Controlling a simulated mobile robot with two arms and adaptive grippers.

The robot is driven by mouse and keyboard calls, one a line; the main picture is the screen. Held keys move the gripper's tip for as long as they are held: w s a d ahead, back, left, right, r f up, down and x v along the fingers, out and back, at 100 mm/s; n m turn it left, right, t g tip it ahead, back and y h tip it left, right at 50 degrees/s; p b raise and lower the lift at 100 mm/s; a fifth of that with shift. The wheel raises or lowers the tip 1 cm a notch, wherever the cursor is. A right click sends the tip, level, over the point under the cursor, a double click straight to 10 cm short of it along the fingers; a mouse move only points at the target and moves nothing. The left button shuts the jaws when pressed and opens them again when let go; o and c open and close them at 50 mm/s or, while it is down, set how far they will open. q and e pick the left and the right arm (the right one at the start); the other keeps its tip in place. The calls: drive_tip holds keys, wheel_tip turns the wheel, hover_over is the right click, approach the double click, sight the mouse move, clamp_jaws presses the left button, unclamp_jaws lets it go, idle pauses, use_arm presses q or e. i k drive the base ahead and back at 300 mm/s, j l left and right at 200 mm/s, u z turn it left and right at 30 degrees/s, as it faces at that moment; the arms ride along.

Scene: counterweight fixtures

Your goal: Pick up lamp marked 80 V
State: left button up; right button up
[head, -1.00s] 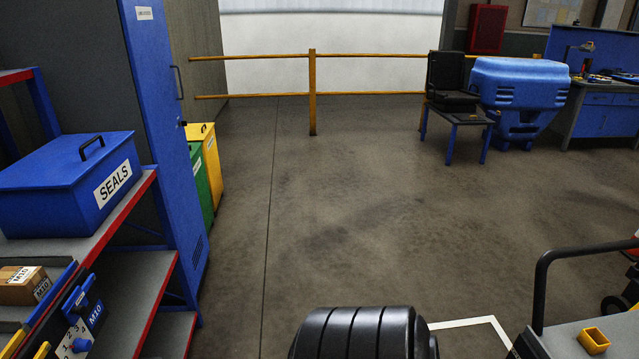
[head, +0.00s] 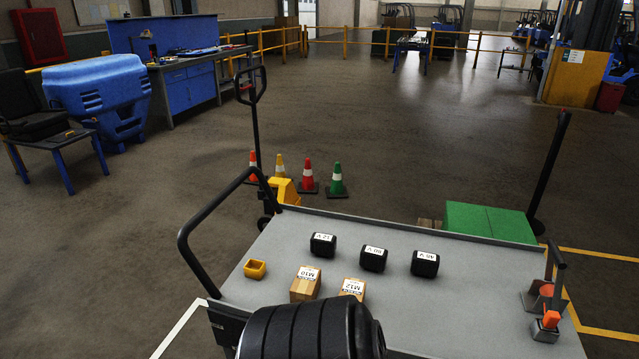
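Three black block-shaped lamps with white labels stand in a row on a grey cart top (head: 460,305). The middle lamp (head: 373,259) has a small label that seems to read 80 V. The left lamp (head: 322,245) seems to read 12 V and the right lamp (head: 425,264) 48 V; the labels are small and hard to read. The lamps stand apart from each other. Neither of my grippers is in view.
Cartons marked M10 (head: 305,284) and M12 (head: 350,289) stand in front of the lamps. A yellow bin (head: 255,268) is to their left. A black handle (head: 190,250) rises at the cart's left edge. Traffic cones (head: 307,178) stand behind the cart.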

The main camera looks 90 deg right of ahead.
sight(373, 258)
drive_tip(key=z, duration=3.15)
